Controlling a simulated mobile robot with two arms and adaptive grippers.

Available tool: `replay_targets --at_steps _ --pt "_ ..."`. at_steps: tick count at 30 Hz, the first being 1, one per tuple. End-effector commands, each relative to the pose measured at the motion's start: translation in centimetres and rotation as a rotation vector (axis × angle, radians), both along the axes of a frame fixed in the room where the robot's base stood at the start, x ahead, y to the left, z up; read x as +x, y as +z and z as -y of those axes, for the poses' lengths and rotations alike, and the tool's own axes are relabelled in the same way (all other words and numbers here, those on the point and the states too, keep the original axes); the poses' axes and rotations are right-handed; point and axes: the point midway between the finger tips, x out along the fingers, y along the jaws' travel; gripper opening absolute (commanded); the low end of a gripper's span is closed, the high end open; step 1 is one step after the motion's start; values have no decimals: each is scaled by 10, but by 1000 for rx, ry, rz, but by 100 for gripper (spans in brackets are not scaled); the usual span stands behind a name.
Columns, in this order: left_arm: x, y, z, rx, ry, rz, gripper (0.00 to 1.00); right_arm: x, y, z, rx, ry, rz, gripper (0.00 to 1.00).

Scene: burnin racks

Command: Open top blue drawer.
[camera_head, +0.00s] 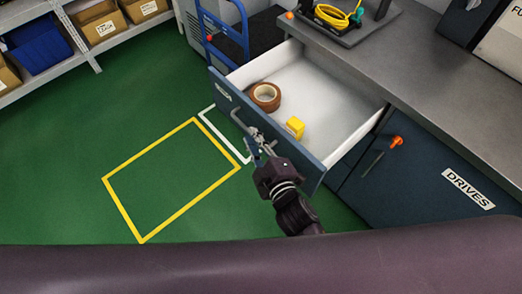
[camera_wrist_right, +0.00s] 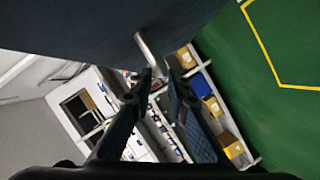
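The top blue drawer (camera_head: 315,165) is pulled well out from under the grey counter, its white inside (camera_head: 315,90) exposed. Its metal handle (camera_head: 239,120) is on the front and also shows in the right wrist view (camera_wrist_right: 147,46). My right gripper (camera_head: 253,142) is at the handle's near end. In the right wrist view its two fingers (camera_wrist_right: 160,74) are apart, with the handle's end close to or between the tips; contact cannot be told. My left gripper is not in view.
A brown tape roll (camera_head: 265,96) and a yellow block (camera_head: 294,127) lie in the drawer. A closed cabinet labelled DRIVES (camera_head: 468,189) stands right. A blue hand truck (camera_head: 226,36) is behind the drawer. Shelving with bins (camera_head: 97,62) is far left. Green floor left is clear.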

Motion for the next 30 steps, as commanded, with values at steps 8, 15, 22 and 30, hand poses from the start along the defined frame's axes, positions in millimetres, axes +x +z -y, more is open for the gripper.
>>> replay_targets --at_steps 8,15,22,30 --pt "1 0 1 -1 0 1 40 -50 11 18 0 -1 -3 16" --pt "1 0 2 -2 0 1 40 -66 15 24 0 -1 0 16" --pt "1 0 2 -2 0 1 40 -67 16 24 -1 0 1 16" --pt "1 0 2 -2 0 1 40 -67 16 24 -1 0 0 16"
